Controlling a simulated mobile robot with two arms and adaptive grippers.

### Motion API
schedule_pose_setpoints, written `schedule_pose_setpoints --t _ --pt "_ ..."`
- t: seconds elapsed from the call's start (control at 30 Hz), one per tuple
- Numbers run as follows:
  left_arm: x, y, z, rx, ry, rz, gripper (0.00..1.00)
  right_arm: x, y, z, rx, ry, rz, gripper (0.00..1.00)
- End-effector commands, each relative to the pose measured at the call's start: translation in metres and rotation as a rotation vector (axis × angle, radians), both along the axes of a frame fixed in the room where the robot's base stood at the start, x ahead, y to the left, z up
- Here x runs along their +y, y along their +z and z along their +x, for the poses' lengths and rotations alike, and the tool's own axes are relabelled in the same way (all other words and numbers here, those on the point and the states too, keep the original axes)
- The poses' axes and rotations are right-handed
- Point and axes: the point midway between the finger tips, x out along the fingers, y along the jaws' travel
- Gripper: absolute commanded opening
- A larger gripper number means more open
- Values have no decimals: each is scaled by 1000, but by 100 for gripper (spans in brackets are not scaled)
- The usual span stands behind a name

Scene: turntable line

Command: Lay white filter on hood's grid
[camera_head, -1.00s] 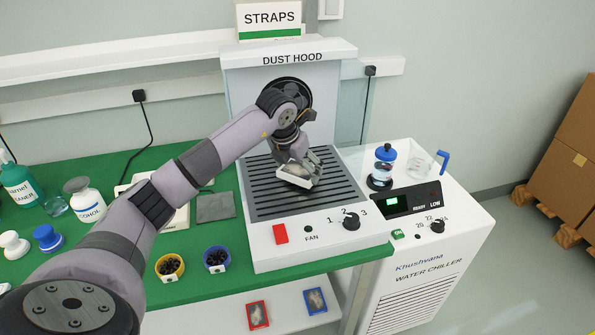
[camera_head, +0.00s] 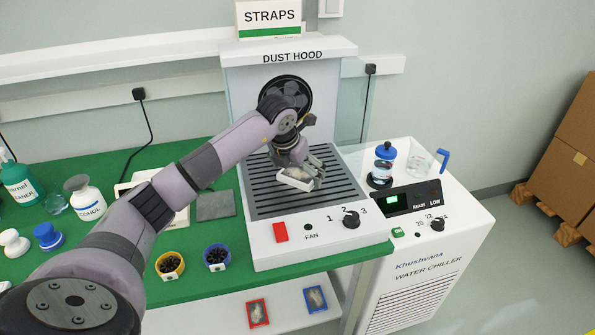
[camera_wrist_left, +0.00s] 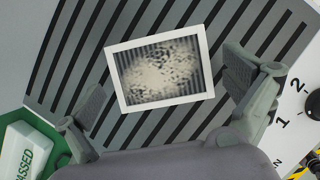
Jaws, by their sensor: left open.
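The white filter (camera_head: 294,180), a white square frame around a dusty grey mesh, lies on the dark slatted grid (camera_head: 265,203) of the dust hood. In the left wrist view the filter (camera_wrist_left: 160,72) sits at a slant to the slats, with its whole frame showing. My left gripper (camera_head: 299,170) is just above it, open. In the left wrist view its fingers stand on either side of the filter, with gaps to the frame. The far side of the filter is partly hidden by the gripper in the head view. My right gripper is out of view.
A red-framed filter (camera_head: 258,312) and a blue-framed filter (camera_head: 315,299) are on the lower shelf. Yellow (camera_head: 170,266) and blue (camera_head: 216,257) cups stand left of the hood. The water chiller (camera_head: 430,270) stands to its right. The grid's front part is clear.

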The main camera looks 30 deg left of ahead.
Motion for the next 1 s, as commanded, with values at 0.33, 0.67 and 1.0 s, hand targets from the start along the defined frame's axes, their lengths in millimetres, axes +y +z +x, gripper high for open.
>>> schedule_pose_setpoints --t 0.33,0.67,1.0 --pt "0 35 -12 -5 0 3 100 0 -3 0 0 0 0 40" --pt "-3 97 -38 -5 0 0 100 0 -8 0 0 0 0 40" --pt "-4 114 -46 0 0 0 100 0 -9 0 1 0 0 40"
